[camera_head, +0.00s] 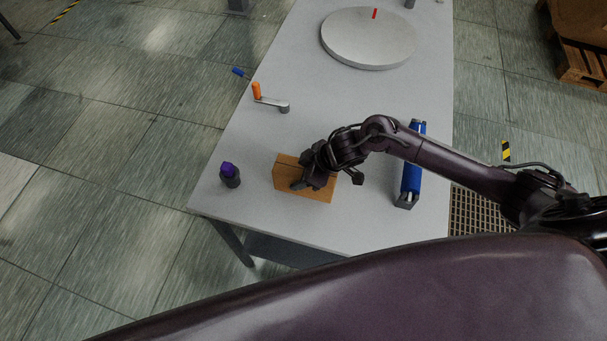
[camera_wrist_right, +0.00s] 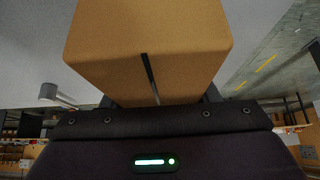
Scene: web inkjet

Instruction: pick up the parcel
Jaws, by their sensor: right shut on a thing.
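The parcel (camera_head: 318,195) is a brown box near the front of the grey table (camera_head: 245,205) in the head view. My right gripper (camera_head: 312,176) is over the parcel and shut on it. In the right wrist view the parcel (camera_wrist_right: 150,35) fills the upper middle, with a dark strip on its near face, close against the gripper body. I cannot tell whether the parcel touches the tabletop. My left gripper is in neither view.
A purple-topped dark knob (camera_head: 230,175) stands left of the parcel. A blue roller (camera_head: 412,175) is to its right, beside my arm. A round grey disc (camera_head: 370,38) lies farther back. The table's middle is clear.

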